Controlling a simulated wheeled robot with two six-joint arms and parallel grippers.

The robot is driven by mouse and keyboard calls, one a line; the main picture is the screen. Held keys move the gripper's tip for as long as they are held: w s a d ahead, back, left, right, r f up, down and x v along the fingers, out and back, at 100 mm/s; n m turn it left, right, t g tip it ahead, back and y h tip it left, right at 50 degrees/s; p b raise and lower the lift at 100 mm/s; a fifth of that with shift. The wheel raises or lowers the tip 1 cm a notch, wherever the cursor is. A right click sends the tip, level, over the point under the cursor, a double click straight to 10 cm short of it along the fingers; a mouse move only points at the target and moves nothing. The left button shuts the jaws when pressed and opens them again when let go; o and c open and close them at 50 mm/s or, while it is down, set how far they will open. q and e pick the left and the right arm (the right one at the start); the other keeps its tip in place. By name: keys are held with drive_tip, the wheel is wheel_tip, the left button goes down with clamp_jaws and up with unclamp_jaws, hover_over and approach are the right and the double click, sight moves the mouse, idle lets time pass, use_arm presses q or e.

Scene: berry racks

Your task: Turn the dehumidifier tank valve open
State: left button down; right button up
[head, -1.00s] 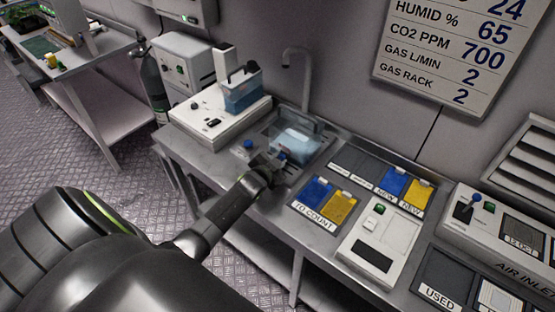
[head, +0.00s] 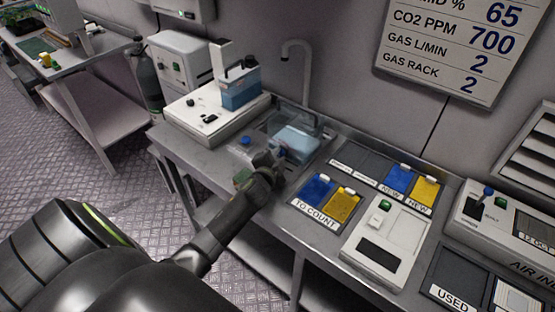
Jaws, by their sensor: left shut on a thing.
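A clear tank (head: 298,140) with pale blue water sits in the sink basin. A small blue part (head: 281,151) shows at its near side, right at my gripper; I take it for the tank's valve. My left gripper (head: 275,162) reaches in from the lower left and is shut on this valve part. The fingers are dark and small, and the wrist hides most of the grip. I cannot tell the valve's angle. My right gripper is out of view.
A tap (head: 299,70) rises behind the sink. A white machine (head: 205,117) holding a blue container (head: 240,92) stands left of it. A blue knob (head: 245,141) sits left of my gripper. Blue and yellow cards (head: 318,188) and a white device (head: 385,243) lie to the right.

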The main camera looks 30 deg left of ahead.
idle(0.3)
use_arm(q)
drive_tip(key=c, duration=1.2)
unclamp_jaws()
drive_tip(key=shift+c, duration=0.2)
drive_tip(key=v, duration=1.7)
drive_tip(key=shift+s, duration=0.2)
